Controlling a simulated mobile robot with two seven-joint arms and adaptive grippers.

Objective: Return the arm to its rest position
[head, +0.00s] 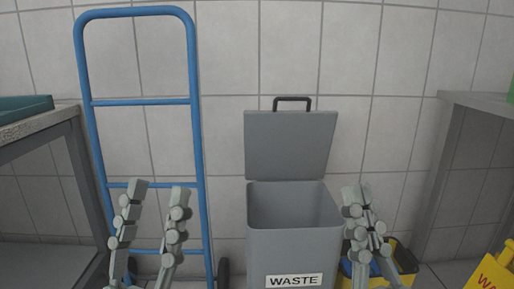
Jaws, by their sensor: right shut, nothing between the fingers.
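My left gripper (159,188) is at the lower left, its two fingers spread apart with nothing between them. It is in front of the blue hand truck. My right gripper (357,189) is at the lower right, its fingers together and holding nothing. It is just right of the grey waste bin (294,252), from this view overlapping its right edge. Both grippers point upward in the picture. The arms behind them are mostly out of view below.
The bin's lid (290,146) stands open against the tiled wall. A blue hand truck (140,102) leans at the left beside a table (38,126). A yellow bucket (404,262) is behind my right gripper. A yellow sign (492,273) and a counter (480,103) are at the right.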

